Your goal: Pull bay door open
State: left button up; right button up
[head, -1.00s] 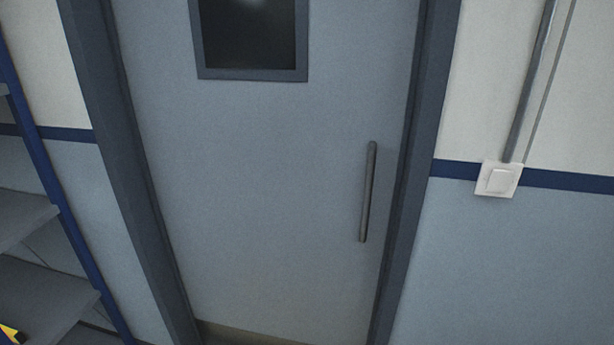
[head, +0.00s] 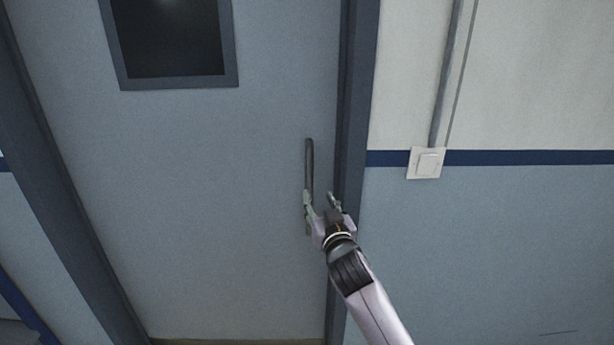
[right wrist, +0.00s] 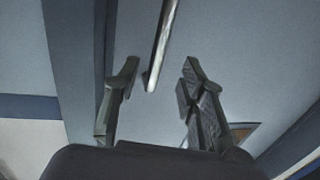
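The grey-blue bay door (head: 210,220) stands shut in its dark frame, with a dark window (head: 172,40) at the top. Its vertical bar handle (head: 309,165) is near the door's right edge. My right gripper (head: 320,196) is at the handle's lower part in the head view, its fingers spread. In the right wrist view the open fingers (right wrist: 158,82) are apart, and the handle's end (right wrist: 157,62) shows between them, nearer the left finger. I cannot tell whether a finger touches it. My left gripper is in neither view.
The door frame (head: 355,110) stands close to the right of the handle. A white light switch (head: 426,163) with a conduit (head: 445,75) above it is on the wall to the right.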

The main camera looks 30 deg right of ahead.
aim_at(310, 181)
jog(key=p+x, duration=0.1)
jog(key=x, duration=0.8)
jog(key=shift+w+d+p, duration=0.1)
jog(key=shift+p, duration=0.25)
jog(key=shift+x, duration=0.8)
jog(key=shift+c, duration=0.4)
grip_shut()
